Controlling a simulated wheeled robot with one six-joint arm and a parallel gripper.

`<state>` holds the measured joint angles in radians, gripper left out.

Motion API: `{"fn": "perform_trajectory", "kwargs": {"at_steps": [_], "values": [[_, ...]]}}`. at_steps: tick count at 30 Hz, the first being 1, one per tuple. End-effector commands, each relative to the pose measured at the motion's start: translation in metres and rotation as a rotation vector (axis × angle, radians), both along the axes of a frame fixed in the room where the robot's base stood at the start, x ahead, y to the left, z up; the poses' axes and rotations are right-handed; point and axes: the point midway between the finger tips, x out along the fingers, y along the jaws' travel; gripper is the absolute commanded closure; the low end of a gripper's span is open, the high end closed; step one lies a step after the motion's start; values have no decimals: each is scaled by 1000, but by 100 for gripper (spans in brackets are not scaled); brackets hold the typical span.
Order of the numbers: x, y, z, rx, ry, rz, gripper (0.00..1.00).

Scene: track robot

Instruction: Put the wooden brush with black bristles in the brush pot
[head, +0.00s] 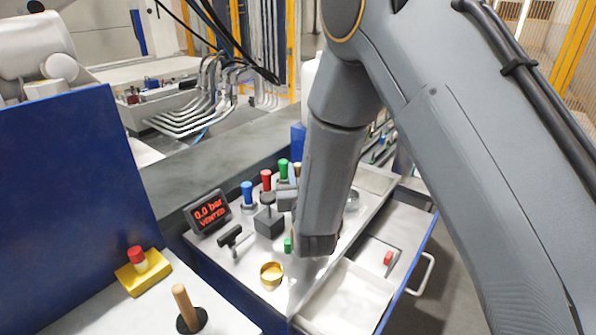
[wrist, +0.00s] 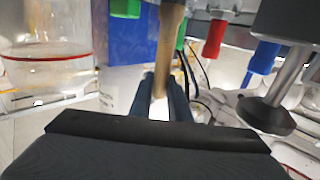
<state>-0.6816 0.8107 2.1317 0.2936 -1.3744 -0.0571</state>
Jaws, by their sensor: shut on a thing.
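In the wrist view, my gripper (wrist: 162,98) is shut on a wooden handle (wrist: 171,38), which I take to be the brush. The handle stands roughly upright between the dark fingers; no black bristles show. In the head view my arm hides the fingers and most of what they hold. A small brass-coloured open cup (head: 271,277), possibly the brush pot, stands on the white worktop in front of the arm. A separate wooden handle on a round black base (head: 184,306) stands upright at the lower left.
A black T-shaped handle (head: 230,237) is nearby. An open drawer (head: 345,300) is at the right. A clear vessel with a red band (wrist: 45,72) is left in the wrist view.

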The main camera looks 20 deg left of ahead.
Motion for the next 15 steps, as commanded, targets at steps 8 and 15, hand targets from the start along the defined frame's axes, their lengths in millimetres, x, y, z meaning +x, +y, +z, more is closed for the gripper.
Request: {"fn": "perform_trajectory", "kwargs": {"at_steps": [8, 15], "values": [[0, 0, 0, 0, 0, 0, 65], [0, 0, 4, 0, 0, 0, 65]]}}
